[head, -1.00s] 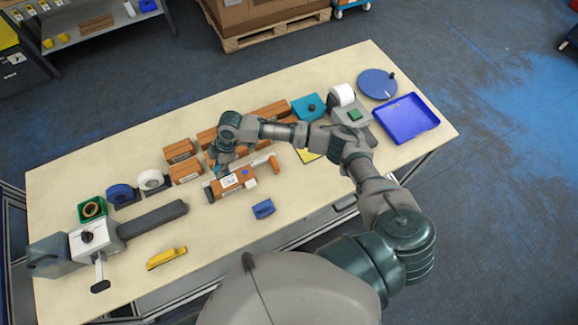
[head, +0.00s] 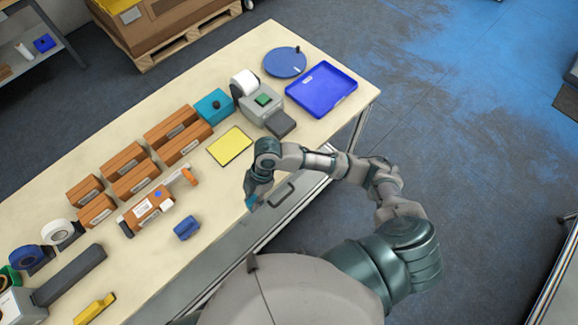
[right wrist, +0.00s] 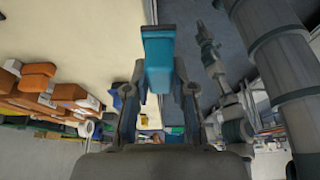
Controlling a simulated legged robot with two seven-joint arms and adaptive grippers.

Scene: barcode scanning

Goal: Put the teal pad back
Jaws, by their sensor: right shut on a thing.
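My right gripper (head: 250,194) hangs at the table's front edge, fingers pointing down. In the right wrist view (right wrist: 158,100) it is shut on a teal pad (right wrist: 158,55), which sticks out between the fingers. Only a small teal bit of the pad (head: 252,202) shows in the head view, the rest being hidden. A teal box (head: 214,106) with a dark knob stands on the table beside the label printer. A yellow sheet (head: 230,146) lies flat on the table, left of and behind the gripper. My left gripper is not in view.
Several brown cartons (head: 131,170) stand in rows on the table (head: 55,205). The printer (head: 262,102), blue tray (head: 321,88) and blue disc (head: 285,62) are at the far right end.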

